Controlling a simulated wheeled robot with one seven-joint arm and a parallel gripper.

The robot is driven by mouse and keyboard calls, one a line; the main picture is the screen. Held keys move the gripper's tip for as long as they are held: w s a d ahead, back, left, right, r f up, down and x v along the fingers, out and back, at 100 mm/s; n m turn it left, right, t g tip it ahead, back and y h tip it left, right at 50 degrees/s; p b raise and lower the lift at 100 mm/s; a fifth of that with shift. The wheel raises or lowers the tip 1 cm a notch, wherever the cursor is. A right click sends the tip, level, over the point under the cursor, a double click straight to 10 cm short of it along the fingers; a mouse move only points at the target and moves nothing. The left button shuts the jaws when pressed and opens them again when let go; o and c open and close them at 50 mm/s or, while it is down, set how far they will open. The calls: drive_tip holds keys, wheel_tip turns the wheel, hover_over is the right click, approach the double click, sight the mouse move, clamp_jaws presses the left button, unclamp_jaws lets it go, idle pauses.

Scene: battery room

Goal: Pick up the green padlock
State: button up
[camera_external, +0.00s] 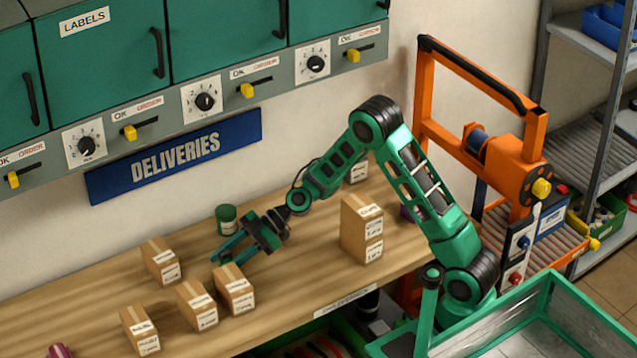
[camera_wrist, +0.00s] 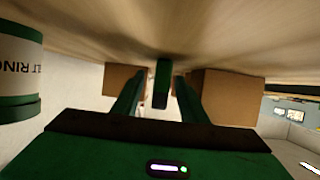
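A small dark green block (camera_wrist: 162,83), which I take to be the green padlock, shows between my fingers in the wrist view, against the bench top. No shackle can be made out on it. In the external view I cannot pick it out near the fingertips. My gripper (camera_external: 225,258) is low over the wooden bench, pointing left. In the wrist view my gripper (camera_wrist: 157,85) has its fingers apart, one on each side of the green block, with gaps showing. It looks open, and I see no contact with the block.
A green can (camera_external: 227,220) stands behind my gripper and also shows in the wrist view (camera_wrist: 18,65). Cardboard boxes (camera_external: 235,290) (camera_external: 161,261) stand close beyond the fingers. A taller box stack (camera_external: 362,228) stands to the right. The wooden bench (camera_external: 300,265) is bare between.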

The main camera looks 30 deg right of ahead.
clamp_jaws()
